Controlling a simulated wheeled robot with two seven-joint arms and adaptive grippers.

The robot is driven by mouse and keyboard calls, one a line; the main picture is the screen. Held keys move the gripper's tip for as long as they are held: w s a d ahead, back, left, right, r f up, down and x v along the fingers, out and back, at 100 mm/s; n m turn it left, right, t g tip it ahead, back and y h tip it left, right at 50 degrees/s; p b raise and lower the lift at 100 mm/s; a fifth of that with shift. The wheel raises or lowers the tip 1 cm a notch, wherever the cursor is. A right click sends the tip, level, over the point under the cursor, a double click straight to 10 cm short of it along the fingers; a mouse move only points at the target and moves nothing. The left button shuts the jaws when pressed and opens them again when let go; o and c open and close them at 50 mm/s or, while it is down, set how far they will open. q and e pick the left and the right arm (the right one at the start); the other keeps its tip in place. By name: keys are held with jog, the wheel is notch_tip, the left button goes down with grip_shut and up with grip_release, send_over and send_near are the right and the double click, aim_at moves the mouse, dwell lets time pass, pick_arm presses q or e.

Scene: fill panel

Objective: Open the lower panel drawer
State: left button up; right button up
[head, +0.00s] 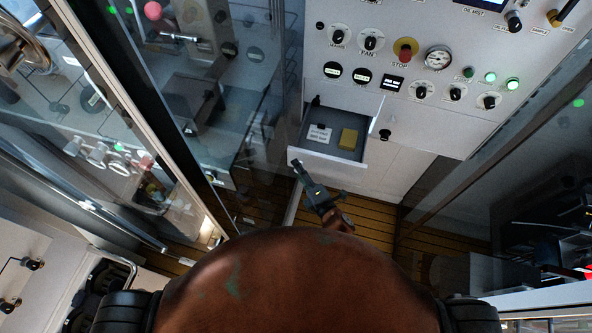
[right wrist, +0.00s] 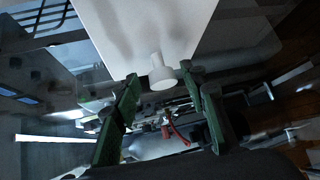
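The panel drawer (head: 335,164) stands pulled out below the control panel in the head view. Inside it lie a yellow block (head: 348,139) and a white labelled card (head: 319,134). My right gripper (head: 297,165) is at the left part of the drawer front. In the right wrist view, a pale round knob (right wrist: 162,72) sticks out of the white drawer front (right wrist: 150,28). The right gripper (right wrist: 159,78) also shows there, its green-grey fingers open on either side of the knob, with visible gaps. My left gripper is not in view.
The control panel (head: 335,90) with knobs, a red stop button (head: 405,50) and a gauge (head: 438,58) is above the drawer. A glass-fronted enclosure (head: 215,110) stands left of it. Wooden slatted floor (head: 375,233) shows below.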

jog(key=v, duration=1.2)
jog(key=shift+a, duration=0.2)
